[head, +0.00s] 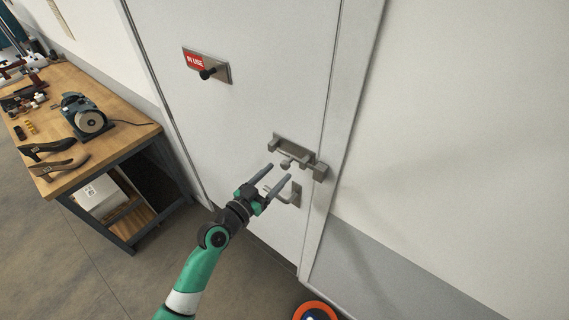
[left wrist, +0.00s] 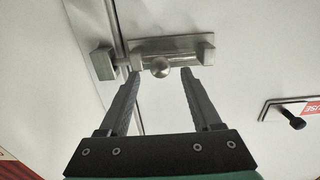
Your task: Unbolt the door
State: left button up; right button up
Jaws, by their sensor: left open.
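The white door (head: 262,105) is shut in its frame. A grey metal slide bolt (head: 295,146) is mounted on it near its right edge, with a round knob (head: 286,163) on the bar. In the left wrist view the bar reaches from the bolt plate (left wrist: 180,43) to the keeper block (left wrist: 103,64) on the frame, and appears to enter it. The keeper (head: 320,172) also shows in the head view. My left gripper (head: 279,172) is open and empty in front of the bolt. In the left wrist view the knob (left wrist: 160,68) lies between its fingertips; contact is not visible.
A door handle (head: 295,195) is just below the bolt, partly behind my left gripper. A red "IN USE" sign plate (head: 194,61) with a black knob is higher on the door. A wooden workbench (head: 115,135) with shoes and a grinder (head: 86,115) stands at left.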

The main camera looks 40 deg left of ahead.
aim_at(285, 166)
pick_arm(q)
jog(key=w, duration=0.4)
jog(key=shift+w+a, duration=0.3)
jog(key=shift+w, duration=0.1)
grip_shut()
dwell(1.1)
